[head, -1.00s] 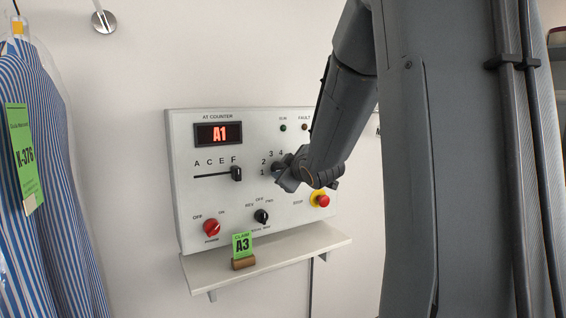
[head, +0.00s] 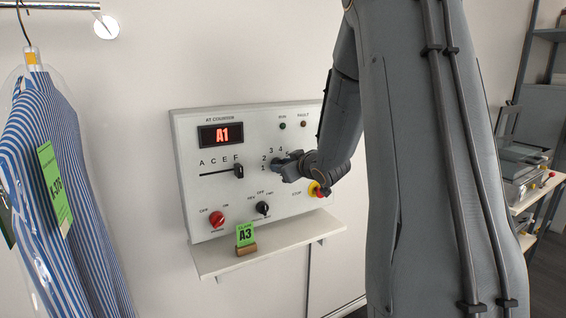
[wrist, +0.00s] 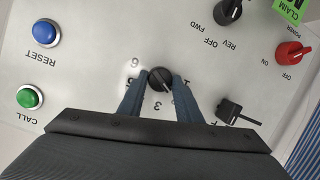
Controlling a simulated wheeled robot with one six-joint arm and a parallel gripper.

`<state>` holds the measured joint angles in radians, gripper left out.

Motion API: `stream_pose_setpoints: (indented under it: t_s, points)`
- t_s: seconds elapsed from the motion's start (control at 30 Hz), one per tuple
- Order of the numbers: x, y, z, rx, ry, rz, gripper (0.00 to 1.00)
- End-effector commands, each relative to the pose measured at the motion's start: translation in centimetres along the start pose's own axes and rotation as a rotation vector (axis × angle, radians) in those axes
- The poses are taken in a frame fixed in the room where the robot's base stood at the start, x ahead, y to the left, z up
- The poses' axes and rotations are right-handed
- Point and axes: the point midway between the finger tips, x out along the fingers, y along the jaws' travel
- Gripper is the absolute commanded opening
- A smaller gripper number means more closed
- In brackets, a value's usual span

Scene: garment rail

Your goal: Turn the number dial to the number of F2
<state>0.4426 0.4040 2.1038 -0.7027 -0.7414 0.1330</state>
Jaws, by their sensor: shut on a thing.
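The number dial (wrist: 160,79) is a round black knob on the white control panel (head: 185,150). My gripper (wrist: 160,88) is shut on it, one finger on each side, in the wrist view. A light mark on the knob points to the lower right in that view; the number it meets is not clear. In the head view my gripper (head: 281,168) is at the dial and largely hides it, with the numbers 1 to 4 around its left and upper side. The red display (head: 222,135) reads A1. The letter slider (head: 239,171) stands at F.
Below are a red power knob (head: 217,219), a black mode knob (head: 262,208) and a stop button (head: 318,190). A green claim card (head: 244,234) reading A3 stands on the shelf (head: 290,241). A bagged striped shirt (head: 75,180) hangs at left.

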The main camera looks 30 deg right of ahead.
Motion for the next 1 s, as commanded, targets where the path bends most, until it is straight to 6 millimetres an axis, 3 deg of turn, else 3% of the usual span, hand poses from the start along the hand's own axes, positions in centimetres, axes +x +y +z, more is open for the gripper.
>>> stream_pose_setpoints:
  t_s: [0.4,0.43,0.53,0.83,1.0]
  points:
    - [0.0,-0.1,0.2,0.006,-0.003,-0.004,0.09]
    - [0.0,-0.1,0.2,0.005,-0.003,-0.004,0.36]
    - [0.0,-0.1,0.2,0.005,-0.002,-0.003,0.5]
    - [-0.1,0.0,0.1,0.005,0.0,-0.002,0.5]
    - [-1.4,0.0,0.1,0.003,0.0,-0.001,0.5]
